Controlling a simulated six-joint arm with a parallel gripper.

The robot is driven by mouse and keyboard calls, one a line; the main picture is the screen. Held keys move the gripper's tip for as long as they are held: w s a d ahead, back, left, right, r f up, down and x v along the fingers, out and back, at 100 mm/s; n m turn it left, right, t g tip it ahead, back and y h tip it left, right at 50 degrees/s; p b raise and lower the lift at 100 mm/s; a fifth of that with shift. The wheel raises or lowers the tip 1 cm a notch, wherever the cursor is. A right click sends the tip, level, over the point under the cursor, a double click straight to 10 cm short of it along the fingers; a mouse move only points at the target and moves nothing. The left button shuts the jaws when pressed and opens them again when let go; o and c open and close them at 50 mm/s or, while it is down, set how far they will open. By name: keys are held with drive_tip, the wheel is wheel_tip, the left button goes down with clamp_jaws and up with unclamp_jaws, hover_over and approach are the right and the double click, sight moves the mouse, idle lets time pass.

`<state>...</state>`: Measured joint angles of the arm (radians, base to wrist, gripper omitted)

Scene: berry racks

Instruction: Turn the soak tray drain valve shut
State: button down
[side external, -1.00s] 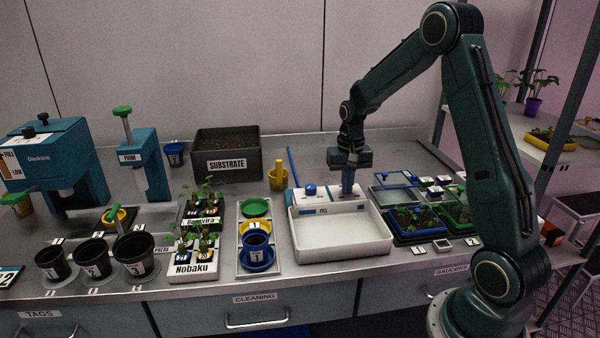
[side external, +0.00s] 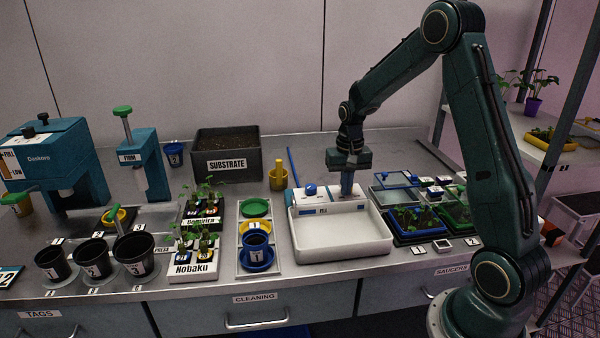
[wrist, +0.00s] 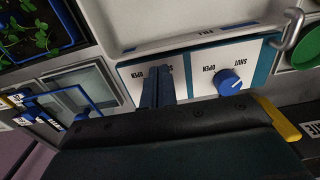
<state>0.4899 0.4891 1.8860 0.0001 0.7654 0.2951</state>
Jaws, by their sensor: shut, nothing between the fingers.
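The white soak tray (side external: 340,246) stands mid-bench, with a white valve panel (side external: 331,197) along its back edge. One blue knob (side external: 310,190) with a white pointer line sits on the panel's left half. In the wrist view this knob (wrist: 230,82) is uncovered beside its SHUT and OPEN marks. My gripper (side external: 347,192) is shut and points down at the panel's right half. In the wrist view its closed fingers (wrist: 157,82) cover the middle of the second SHUT/OPEN dial, so any knob there is hidden. I cannot tell whether they touch it, nor which dial is the drain.
Right of the tray are lidded boxes and seedling trays (side external: 416,222). The substrate bin (side external: 226,141) stands at the back.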

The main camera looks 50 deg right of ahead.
drive_tip(key=shift+r, duration=0.15)
drive_tip(key=shift+r, duration=2.85)
drive_tip(key=shift+s+d+r, duration=0.25)
drive_tip(key=shift+s+d, duration=0.15)
drive_tip(key=shift+d, duration=0.15)
drive_tip(key=shift+s+d+r, duration=0.25)
drive_tip(key=shift+s+d, duration=0.15)
drive_tip(key=shift+d, duration=0.1)
drive_tip(key=shift+f, duration=0.15)
drive_tip(key=shift+f, duration=3.35)
drive_tip(key=shift+w+d, duration=0.1)
drive_tip(key=shift+w, duration=0.25)
